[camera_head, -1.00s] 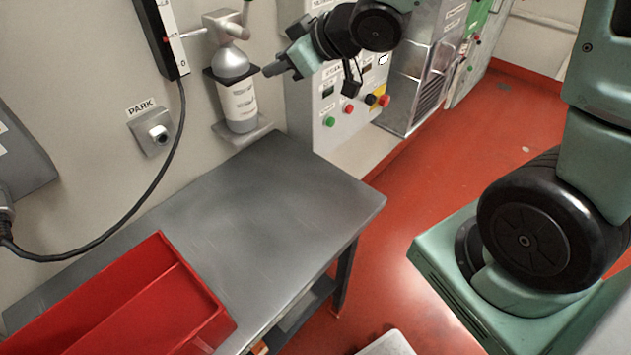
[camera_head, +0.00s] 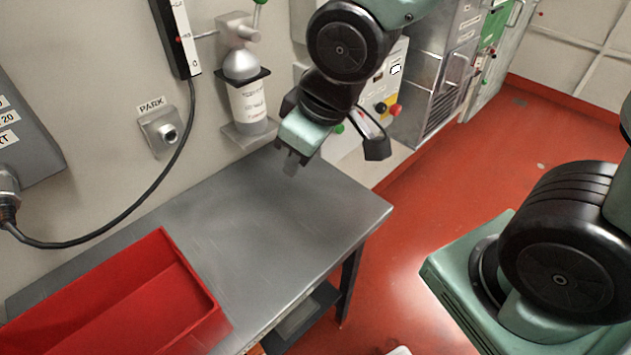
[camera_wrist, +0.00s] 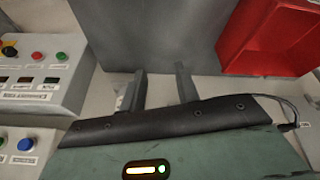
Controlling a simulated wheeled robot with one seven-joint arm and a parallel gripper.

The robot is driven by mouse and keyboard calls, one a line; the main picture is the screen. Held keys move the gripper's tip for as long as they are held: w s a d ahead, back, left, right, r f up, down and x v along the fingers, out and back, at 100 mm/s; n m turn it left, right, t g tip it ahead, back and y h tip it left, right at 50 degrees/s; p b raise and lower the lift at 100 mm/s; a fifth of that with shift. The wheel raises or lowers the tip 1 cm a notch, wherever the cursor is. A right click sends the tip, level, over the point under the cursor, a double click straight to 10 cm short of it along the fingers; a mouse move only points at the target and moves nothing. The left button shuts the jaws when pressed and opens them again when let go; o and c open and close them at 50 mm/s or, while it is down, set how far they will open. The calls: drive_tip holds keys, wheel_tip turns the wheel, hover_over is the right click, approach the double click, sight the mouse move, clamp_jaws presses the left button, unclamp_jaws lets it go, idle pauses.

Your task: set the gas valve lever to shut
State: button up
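The gas valve lever (camera_head: 260,13) is a green handle at the top edge of the head camera view, only partly in frame. It stands roughly upright on a silver valve body (camera_head: 238,30) above a grey gas bottle (camera_head: 246,95) on the wall. My gripper (camera_head: 291,165) points down over the steel table, below and to the right of the bottle, apart from the lever. In the wrist view my gripper (camera_wrist: 162,88) has its two fingers spread with nothing held between them. The lever cannot be made out in the wrist view.
The steel table (camera_head: 310,222) is bare beneath my gripper. A red divided bin (camera_head: 190,330) stands on its near left. A PARK socket (camera_head: 160,132) and a hanging black cable (camera_head: 150,205) are on the wall. A button panel (camera_wrist: 35,70) shows in the wrist view.

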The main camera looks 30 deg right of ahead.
drive_tip(key=shift+g+h, duration=0.3)
drive_tip(key=shift+g, duration=0.6)
drive_tip(key=s, duration=0.3)
drive_tip(key=s+a, duration=0.1)
drive_tip(key=s, duration=0.1)
drive_tip(key=shift+s+f, duration=0.3)
drive_tip(key=shift+s, duration=0.05)
drive_tip(key=shift+d, duration=0.1)
